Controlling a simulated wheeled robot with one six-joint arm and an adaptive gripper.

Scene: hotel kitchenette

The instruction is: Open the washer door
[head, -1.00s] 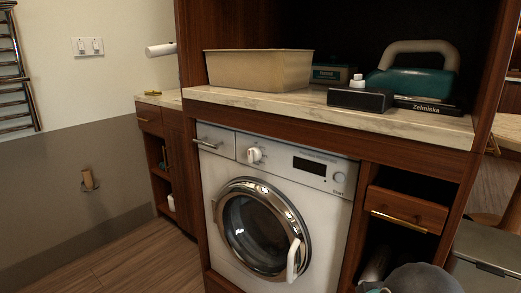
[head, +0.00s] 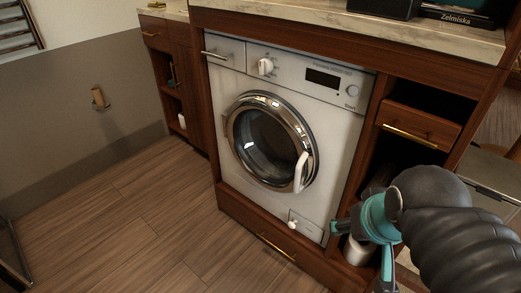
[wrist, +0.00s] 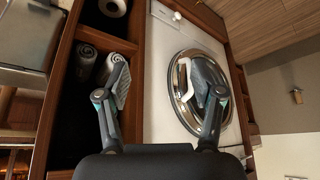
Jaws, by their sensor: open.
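The white front-loading washer (head: 340,122) stands under the counter, with its round chrome-rimmed door (head: 268,140) closed against the front. The white curved door handle (head: 300,172) is on the door's right side. My gripper (head: 361,256) is open and empty, low and to the right of the door in the head view, apart from the handle. In the wrist view my gripper (wrist: 165,80) has its fingers spread wide. The handle (wrist: 186,80) appears between them, close to the right finger, which covers part of the door (wrist: 180,110).
A drawer with a brass handle (head: 410,135) and an open shelf are right of the washer. Rolled towels (wrist: 88,62) lie in that shelf. A low drawer (head: 265,245) runs beneath the washer. The wooden floor (head: 130,215) at left is clear.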

